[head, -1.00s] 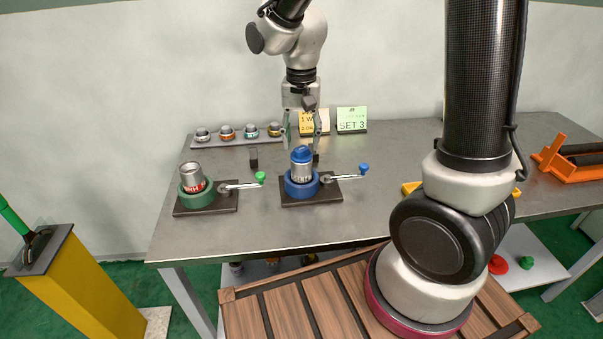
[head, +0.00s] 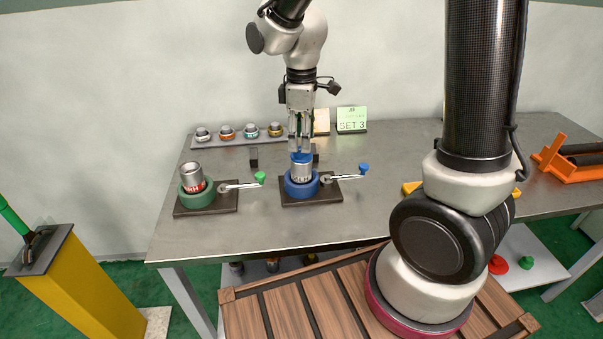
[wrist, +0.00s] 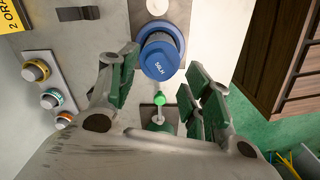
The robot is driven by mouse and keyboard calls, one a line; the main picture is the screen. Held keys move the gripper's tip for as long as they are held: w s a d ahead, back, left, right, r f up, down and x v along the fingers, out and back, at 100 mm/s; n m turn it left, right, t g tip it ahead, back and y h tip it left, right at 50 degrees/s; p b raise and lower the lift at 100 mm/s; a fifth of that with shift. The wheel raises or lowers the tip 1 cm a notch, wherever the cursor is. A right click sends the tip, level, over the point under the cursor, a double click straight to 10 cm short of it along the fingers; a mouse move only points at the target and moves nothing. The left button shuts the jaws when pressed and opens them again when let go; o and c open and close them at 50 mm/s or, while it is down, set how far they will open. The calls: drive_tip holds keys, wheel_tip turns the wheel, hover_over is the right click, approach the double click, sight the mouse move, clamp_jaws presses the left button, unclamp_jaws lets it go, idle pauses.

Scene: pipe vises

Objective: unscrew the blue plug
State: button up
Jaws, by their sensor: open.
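The blue plug (head: 301,158) sits on top of a silver pipe (head: 301,173) held upright in the blue vise (head: 289,187). My gripper (head: 300,146) points down directly above the plug. The jaws are open, with green pads on both sides and nothing held. Whether a pad touches the plug cannot be told.
A green vise (head: 184,196) with a silver pipe stands to the left, its green-knobbed handle (head: 240,186) reaching toward the blue vise. A blue-knobbed handle (head: 345,177) extends right. A rack of fittings (head: 238,140) and a SET 3 sign (head: 352,120) stand behind. The front table is clear.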

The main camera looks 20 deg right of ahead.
drive_tip(key=shift+n, duration=0.7)
drive_tip(key=shift+f, duration=0.15)
drive_tip(key=shift+f, duration=0.95)
drive_tip(key=c, duration=1)
drive_tip(key=m, duration=1.2)
drive_tip(key=shift+m, duration=1.2)
